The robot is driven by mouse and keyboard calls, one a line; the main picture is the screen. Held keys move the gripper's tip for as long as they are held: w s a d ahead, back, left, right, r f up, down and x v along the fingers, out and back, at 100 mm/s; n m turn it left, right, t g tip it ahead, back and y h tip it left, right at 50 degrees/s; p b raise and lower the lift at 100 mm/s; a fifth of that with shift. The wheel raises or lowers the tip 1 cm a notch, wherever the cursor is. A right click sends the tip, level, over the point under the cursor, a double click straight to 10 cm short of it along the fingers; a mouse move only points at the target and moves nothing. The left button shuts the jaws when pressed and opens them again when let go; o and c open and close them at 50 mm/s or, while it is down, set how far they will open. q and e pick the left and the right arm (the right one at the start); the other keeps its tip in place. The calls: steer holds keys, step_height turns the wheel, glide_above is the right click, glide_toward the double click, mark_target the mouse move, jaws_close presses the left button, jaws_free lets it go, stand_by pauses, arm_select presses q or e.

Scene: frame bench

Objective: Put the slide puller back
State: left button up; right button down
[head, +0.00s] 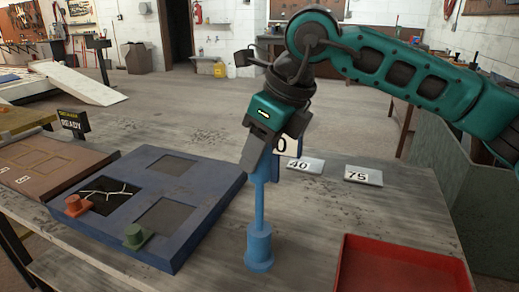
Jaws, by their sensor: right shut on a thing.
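The blue slide puller (259,205) hangs upright from my right gripper (258,150), a slim rod with a thick cylinder (259,245) at its lower end. My right gripper is shut on its upper end, above the bench. I cannot tell whether the lower end touches the bench top. My left gripper is not in view.
Number cards 40 (305,165) and 75 (363,176) lie behind right; another card is partly hidden. A red tray (400,270) is front right.

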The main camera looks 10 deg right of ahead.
steer(key=c, duration=1.1)
jaws_free()
steer(key=shift+f, duration=0.2)
steer(key=o, duration=0.5)
steer(key=shift+r, duration=0.1)
steer(key=shift+r, duration=0.2)
arm_select(q)
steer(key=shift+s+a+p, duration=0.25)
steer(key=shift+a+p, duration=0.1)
steer(key=shift+p, duration=0.25)
arm_select(e)
steer(key=v, duration=1.2)
steer(key=shift+f, duration=0.1)
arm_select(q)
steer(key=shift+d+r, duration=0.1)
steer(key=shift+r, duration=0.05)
